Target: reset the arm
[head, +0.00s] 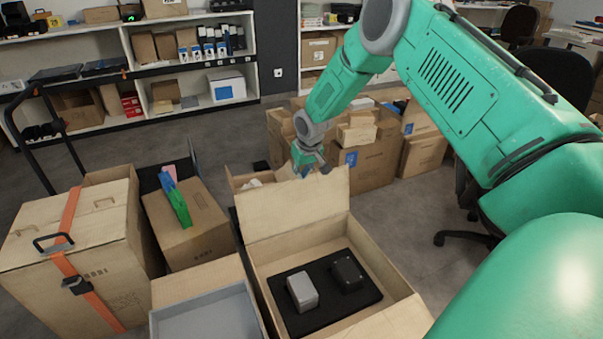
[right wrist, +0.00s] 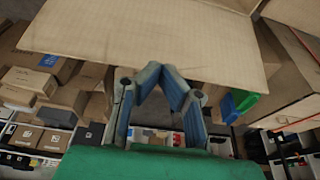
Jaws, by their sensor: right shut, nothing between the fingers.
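My right arm, green and grey, reaches in from the right in the head view. Its right gripper (head: 311,168) is beyond the raised flap of an open carton (head: 388,300), near the flap's top edge. The right wrist view shows the fingers of the right gripper (right wrist: 162,68) angled together with nothing between them. The cardboard flap (right wrist: 150,40) fills the top of that view; I cannot tell whether the fingers touch it. My left gripper is not in view.
The open carton holds a black foam insert (head: 322,310) with a grey box (head: 302,291) and a dark box (head: 347,271). A strapped carton (head: 75,250) and a grey-lined open box (head: 215,318) stand left. Cartons (head: 370,160) are stacked behind. Some floor (head: 385,210) is clear.

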